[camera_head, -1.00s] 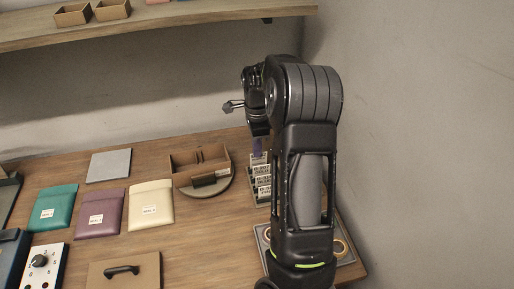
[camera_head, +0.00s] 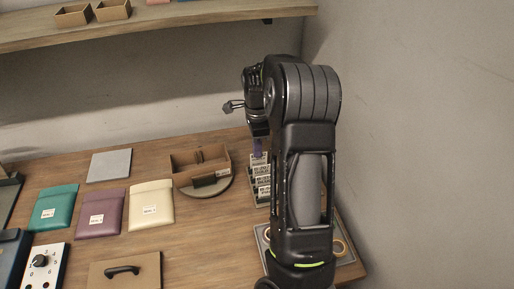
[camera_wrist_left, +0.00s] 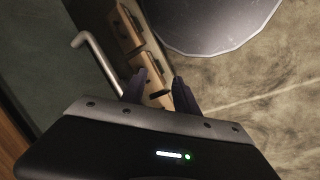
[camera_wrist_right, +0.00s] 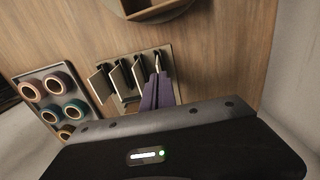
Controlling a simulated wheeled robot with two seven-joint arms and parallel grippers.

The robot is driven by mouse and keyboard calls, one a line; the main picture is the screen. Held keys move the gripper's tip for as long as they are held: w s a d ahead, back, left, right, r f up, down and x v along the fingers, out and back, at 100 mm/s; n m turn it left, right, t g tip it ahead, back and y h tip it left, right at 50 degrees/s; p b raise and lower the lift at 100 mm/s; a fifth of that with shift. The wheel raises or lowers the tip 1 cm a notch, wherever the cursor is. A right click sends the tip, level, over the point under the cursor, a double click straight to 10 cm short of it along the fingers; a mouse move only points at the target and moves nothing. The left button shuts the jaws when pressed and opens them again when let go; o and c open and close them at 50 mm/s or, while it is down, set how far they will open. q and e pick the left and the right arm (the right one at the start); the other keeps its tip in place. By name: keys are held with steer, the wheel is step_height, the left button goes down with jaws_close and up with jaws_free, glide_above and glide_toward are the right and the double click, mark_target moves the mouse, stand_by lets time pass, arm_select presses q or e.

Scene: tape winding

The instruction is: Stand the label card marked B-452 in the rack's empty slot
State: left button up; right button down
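The rack (camera_wrist_right: 172,58) stands on the table with several pale label cards (camera_wrist_right: 115,78) upright in a row. In the head view the rack (camera_head: 253,201) and the printed cards (camera_head: 261,168) show partly behind my right arm. My right gripper (camera_wrist_right: 157,74) points down at the rack's right end in its wrist view, its purple fingers close together. A pale card edge (camera_wrist_right: 157,60) shows at the fingertips, apparently held between them at the end slot. I cannot read B-452 on it. My left gripper (camera_wrist_left: 160,78) is open and empty, away from the rack.
A tape tray (camera_wrist_right: 41,75) with several rolls lies beside the rack. A brown divided box (camera_head: 186,177) sits on a round turntable (camera_head: 205,190) left of the rack. Green, purple and cream pouches (camera_head: 151,205) lie farther left. The wall is close on the right.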

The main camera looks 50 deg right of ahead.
steer(key=c, duration=2.1)
jaws_free()
steer(key=o, duration=0.5)
steer(key=shift+r, duration=0.1)
step_height(320, 180, up, 8)
steer(key=shift+f+b, duration=0.2)
steer(key=shift+b, duration=0.55)
